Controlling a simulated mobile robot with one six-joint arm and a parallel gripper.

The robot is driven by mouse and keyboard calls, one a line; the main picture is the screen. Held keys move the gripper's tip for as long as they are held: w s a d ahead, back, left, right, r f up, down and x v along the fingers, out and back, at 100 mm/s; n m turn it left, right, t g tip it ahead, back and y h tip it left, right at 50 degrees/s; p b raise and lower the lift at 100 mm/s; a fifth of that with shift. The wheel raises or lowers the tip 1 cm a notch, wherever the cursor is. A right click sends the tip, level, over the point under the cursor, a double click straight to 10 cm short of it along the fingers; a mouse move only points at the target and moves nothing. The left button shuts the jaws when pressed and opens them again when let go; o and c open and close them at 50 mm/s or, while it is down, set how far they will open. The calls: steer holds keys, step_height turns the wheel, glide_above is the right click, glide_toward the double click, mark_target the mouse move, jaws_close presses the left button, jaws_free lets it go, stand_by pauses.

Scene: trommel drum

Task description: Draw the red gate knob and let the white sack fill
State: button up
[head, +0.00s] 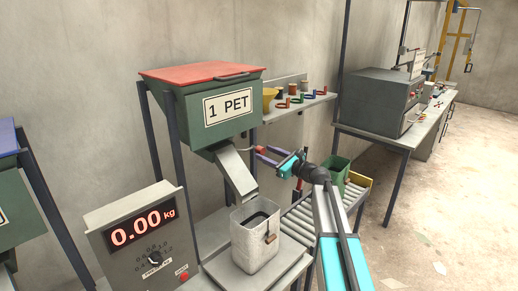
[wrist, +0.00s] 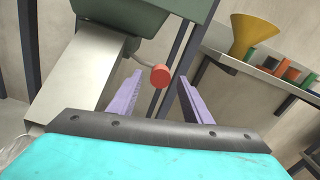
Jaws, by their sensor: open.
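The red gate knob (wrist: 160,76) sits on a short grey rod below the green hopper in the wrist view. My gripper (wrist: 159,88) is open, its two purple fingers on either side of the knob in the picture. I cannot tell whether the knob is fully between them in depth; no contact shows. The white sack (head: 254,252) stands upright and open on the scale platform under the chute (head: 236,173). Its inside looks dark.
The hopper labelled "1 PET" (head: 193,111) has a red lid. The scale box (head: 138,234) reads 0.00 kg. A roller conveyor (head: 300,222) with a green bin (head: 338,170) is at right. A shelf behind holds a yellow funnel (wrist: 252,34).

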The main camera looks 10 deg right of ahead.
mark_target(259, 150)
steer(key=shift+p+x, duration=0.75)
steer(key=shift+x, duration=1.85)
jaws_close()
